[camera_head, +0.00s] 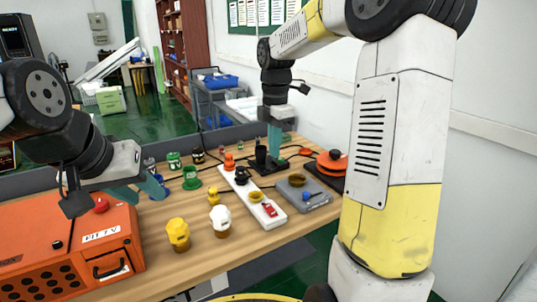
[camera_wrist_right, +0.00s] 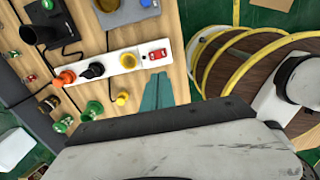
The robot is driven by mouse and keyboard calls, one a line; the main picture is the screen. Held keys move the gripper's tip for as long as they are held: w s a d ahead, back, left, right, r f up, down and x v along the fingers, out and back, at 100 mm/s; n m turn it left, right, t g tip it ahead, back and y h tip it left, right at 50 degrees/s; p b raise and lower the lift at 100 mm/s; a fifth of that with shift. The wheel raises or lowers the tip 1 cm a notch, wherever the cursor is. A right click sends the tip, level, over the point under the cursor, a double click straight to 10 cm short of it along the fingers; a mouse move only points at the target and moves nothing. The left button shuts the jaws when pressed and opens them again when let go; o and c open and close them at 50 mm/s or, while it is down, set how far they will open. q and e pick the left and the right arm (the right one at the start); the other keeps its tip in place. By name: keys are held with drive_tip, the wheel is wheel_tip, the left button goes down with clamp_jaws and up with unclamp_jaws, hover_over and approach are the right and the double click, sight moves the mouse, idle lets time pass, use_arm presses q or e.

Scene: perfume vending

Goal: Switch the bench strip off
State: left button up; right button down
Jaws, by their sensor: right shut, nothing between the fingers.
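The white bench strip (camera_head: 247,197) lies on the wooden table, with an orange plug, a black plug and a yellow plug in it. Its red switch (camera_head: 269,209) is at the near end; it also shows in the right wrist view (camera_wrist_right: 157,54). Which way the rocker is tipped is too small to tell. My right gripper (camera_head: 275,152) points down, shut and empty, apart from the strip. In the right wrist view its teal fingertips (camera_wrist_right: 160,76) appear just below the switch. My left gripper (camera_head: 146,190) is open and empty beside the orange box.
The orange box (camera_head: 110,243) stands at the left. Yellow and white knobbed pieces (camera_head: 178,233) stand left of the strip. A grey scale-like device (camera_head: 305,197) and an orange-topped black device (camera_head: 331,162) are right of it. A black cup (camera_head: 261,156) stands behind.

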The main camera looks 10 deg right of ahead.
wheel_tip(320, 180, up, 9)
drive_tip(key=s, duration=0.1)
drive_tip(key=shift+s+f, duration=0.15)
drive_tip(key=shift+s, duration=0.25)
drive_tip(key=shift+d, duration=0.1)
drive_tip(key=s+f+m+t+y, duration=0.1)
drive_tip(key=s+f+m+t, duration=0.1)
drive_tip(key=s+m, duration=0.8)
drive_tip(key=s+f+m+t+y, duration=0.1)
drive_tip(key=s+m+t, duration=0.3)
drive_tip(key=s+m, duration=0.6)
drive_tip(key=shift+a+f+m, duration=0.35)
drive_tip(key=shift+f+m, duration=0.35)
drive_tip(key=shift+f, duration=0.15)
